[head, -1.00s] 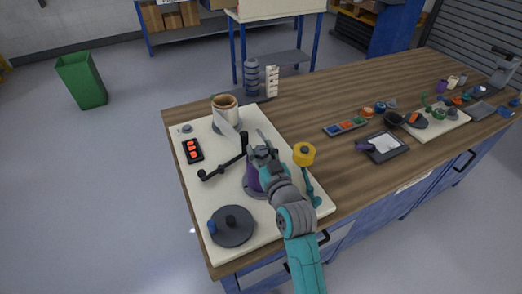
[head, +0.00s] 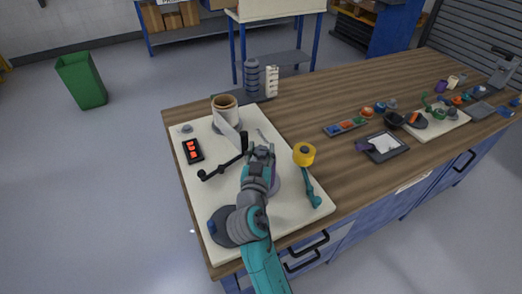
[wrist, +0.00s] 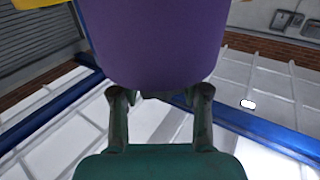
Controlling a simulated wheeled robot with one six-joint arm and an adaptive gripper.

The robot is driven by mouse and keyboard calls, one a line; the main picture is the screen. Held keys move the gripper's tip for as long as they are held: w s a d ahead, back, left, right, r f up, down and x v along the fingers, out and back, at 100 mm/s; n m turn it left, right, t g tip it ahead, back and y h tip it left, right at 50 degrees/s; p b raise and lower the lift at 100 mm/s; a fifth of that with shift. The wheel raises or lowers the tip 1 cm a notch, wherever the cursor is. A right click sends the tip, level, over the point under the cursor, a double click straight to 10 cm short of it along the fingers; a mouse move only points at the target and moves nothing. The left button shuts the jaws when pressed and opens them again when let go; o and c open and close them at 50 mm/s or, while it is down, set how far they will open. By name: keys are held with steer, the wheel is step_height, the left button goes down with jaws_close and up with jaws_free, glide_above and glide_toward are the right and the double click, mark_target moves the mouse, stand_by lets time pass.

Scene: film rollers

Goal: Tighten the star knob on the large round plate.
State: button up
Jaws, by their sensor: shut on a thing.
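The large round plate (head: 217,238) is a dark grey disc at the near left of the cream board, with a blue knob (head: 211,226) at its left edge. My arm covers the plate's right part and the middle, where a dark knob showed earlier. My gripper (head: 262,152) is over the middle of the board, away from that plate. In the wrist view, a purple rounded body (wrist: 150,45) fills the top, and my gripper's fingers (wrist: 162,95) meet its lower end and are shut on it. My arm largely hides the purple body in the head view.
A black crank (head: 222,168) lies just left of my gripper. A yellow roller (head: 304,154) on a teal arm stands close on the right, a paper roll (head: 225,105) behind. The red-button box (head: 192,151) is at left.

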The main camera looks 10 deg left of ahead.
steer(key=m+g+h, duration=0.1)
steer(key=m+h, duration=0.1)
steer(key=h, duration=0.2)
steer(key=m+g+h, duration=0.1)
steer(key=m+h, duration=0.2)
steer(key=h, duration=0.1)
steer(key=shift+a+m+h, duration=0.15)
steer(key=shift+m+h, duration=0.15)
steer(key=m+g+h, duration=0.4)
steer(key=h, duration=0.1)
steer(key=shift+f+m+g+h, duration=0.1)
steer(key=shift+m+g+h, duration=0.2)
steer(key=shift+m+h, duration=0.1)
steer(key=shift+g, duration=0.3)
steer(key=o, duration=1.2)
steer(key=shift+c, duration=0.2)
steer(key=v, duration=1.1)
steer(key=shift+s+a+f, duration=0.15)
steer(key=shift+s+a, duration=0.15)
